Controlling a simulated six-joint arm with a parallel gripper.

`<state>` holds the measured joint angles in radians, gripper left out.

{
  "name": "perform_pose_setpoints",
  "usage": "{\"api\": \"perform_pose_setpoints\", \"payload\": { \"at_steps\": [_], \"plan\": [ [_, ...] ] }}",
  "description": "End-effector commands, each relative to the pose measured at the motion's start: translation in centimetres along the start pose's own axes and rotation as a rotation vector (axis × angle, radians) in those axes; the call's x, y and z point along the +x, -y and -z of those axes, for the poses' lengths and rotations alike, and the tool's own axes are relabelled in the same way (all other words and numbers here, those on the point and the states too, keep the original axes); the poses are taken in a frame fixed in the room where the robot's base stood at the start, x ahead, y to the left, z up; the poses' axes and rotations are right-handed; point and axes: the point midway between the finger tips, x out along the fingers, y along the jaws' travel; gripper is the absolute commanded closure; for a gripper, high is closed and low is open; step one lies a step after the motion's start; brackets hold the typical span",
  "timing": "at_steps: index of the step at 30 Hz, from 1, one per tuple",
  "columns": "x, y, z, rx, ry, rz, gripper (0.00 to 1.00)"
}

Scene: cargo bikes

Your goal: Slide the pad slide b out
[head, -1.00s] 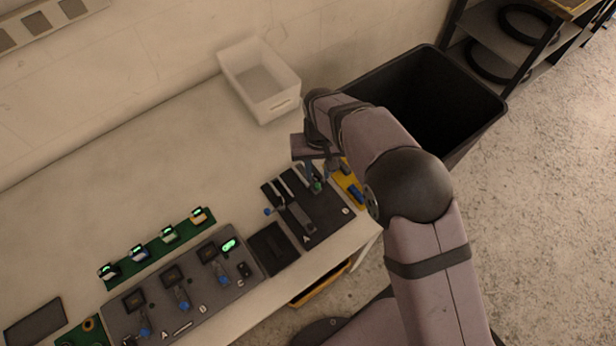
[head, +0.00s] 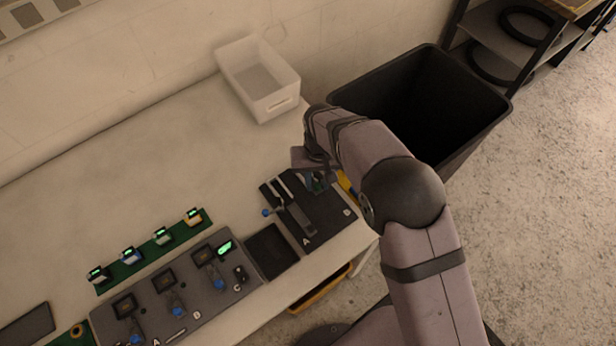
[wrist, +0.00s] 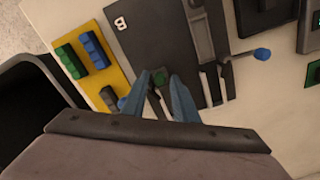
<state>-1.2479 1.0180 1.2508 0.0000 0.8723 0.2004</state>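The dark board (wrist: 160,40) with the letter B lies under my gripper in the wrist view; the same board (head: 334,222) shows at the table's right end in the head view. The part that the knob belongs to is mostly hidden by my fingers and wrist. A grey pad slide (head: 297,219) with a blue knob (wrist: 262,54) lies beside it, by the letter A.
A yellow tray (wrist: 92,68) with green and blue blocks lies beside the board. A black bin (head: 425,115) stands past the table edge. A white box (head: 258,78) is at the back. A grey board with slots (head: 176,290) lies to the left.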

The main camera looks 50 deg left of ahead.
Motion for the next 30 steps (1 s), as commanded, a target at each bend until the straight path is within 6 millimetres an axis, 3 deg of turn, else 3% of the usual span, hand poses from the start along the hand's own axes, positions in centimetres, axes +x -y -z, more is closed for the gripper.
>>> {"api": "perform_pose_setpoints", "payload": {
  "at_steps": [1, 3, 4, 13, 30],
  "plan": [
    [0.0, 0.0, 0.0, 0.000, 0.000, 0.000, 0.81],
    [0.0, 0.0, 0.0, 0.000, 0.000, 0.000, 0.97],
    [0.0, 0.0, 0.0, 0.000, 0.000, 0.000, 1.00],
    [-0.1, -0.2, -0.3, 0.000, 0.002, 0.000, 1.00],
    [-0.1, -1.7, -3.0, 0.000, 0.004, -0.001, 1.00]
  ]
}}
